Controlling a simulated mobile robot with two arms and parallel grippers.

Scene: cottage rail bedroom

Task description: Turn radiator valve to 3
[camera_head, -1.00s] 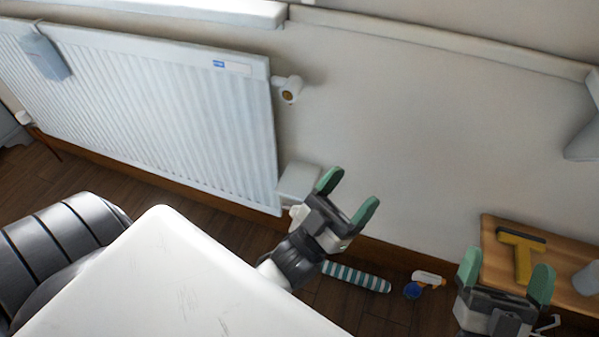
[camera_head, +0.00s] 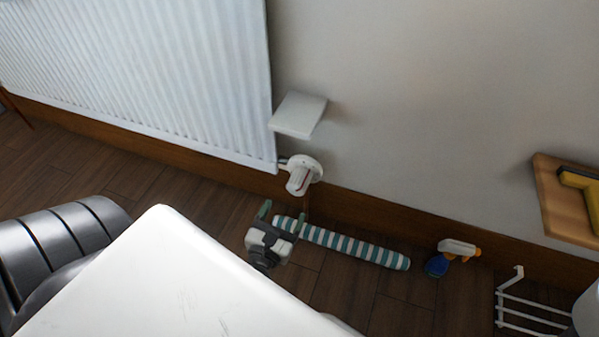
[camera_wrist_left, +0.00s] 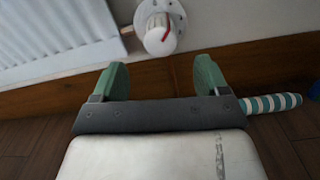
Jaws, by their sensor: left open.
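The radiator valve (camera_head: 299,179) is a white knob with a red mark, at the lower right corner of the white radiator (camera_head: 150,75). In the left wrist view the valve (camera_wrist_left: 160,38) sits in front of a round white plate, just beyond my fingertips and between them. My left gripper (camera_head: 281,214) is open and empty, below the valve and apart from it. Its two green fingers (camera_wrist_left: 161,78) point toward the valve in the left wrist view. The numbers on the valve are too small to read. My right gripper is out of view.
A small white shelf (camera_head: 298,114) juts from the wall above the valve. A striped draught roll (camera_head: 350,247) lies on the floor by the skirting. A spray bottle (camera_head: 458,249), white rack (camera_head: 530,318) and wooden surface (camera_head: 562,205) are to the right.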

